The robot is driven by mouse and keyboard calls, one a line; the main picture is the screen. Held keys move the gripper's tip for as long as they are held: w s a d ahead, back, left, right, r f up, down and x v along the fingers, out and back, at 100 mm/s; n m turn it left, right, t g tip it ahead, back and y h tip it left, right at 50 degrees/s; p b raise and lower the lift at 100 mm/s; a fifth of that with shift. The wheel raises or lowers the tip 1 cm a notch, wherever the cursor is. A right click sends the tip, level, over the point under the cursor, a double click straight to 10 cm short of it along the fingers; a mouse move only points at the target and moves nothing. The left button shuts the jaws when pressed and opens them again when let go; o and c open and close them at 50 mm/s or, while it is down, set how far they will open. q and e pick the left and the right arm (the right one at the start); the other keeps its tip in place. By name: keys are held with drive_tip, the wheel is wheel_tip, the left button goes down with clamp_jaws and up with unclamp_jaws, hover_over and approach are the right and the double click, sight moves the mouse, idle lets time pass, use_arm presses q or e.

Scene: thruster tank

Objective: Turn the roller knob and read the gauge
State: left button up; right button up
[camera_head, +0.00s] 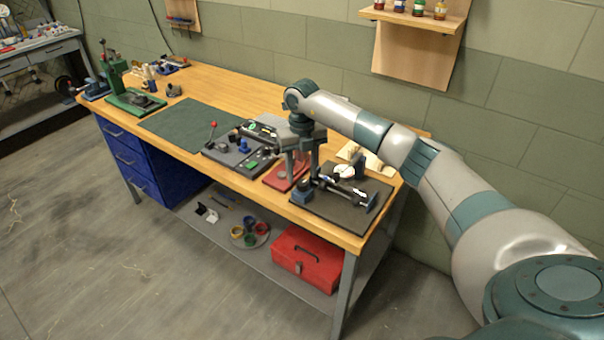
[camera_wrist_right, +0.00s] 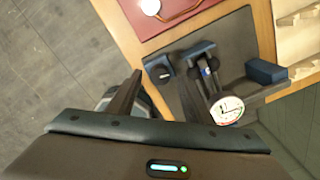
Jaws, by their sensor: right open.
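A bench device stands on a dark base plate (camera_head: 335,212) at the right end of the workbench. Its white dial gauge (camera_head: 344,171) shows with its face partly visible; in the right wrist view the dial (camera_wrist_right: 227,110) faces the camera, its reading too small to tell. A dark blue block with a round black knob (camera_wrist_right: 158,71) sits beside it; I cannot tell for certain that this is the roller knob. My left gripper is out of view.
A red plate (camera_head: 286,174) and a dark fixture board with a red-tipped lever (camera_head: 235,155) lie left of the device. A green mat (camera_head: 185,123) is bare. A red toolbox (camera_head: 306,259) stands on the lower shelf. The wall is behind the bench.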

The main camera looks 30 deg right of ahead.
sight(302, 186)
drive_tip(key=shift+f, duration=1.3)
drive_tip(key=c, duration=1.1)
drive_tip(key=shift+o, duration=0.2)
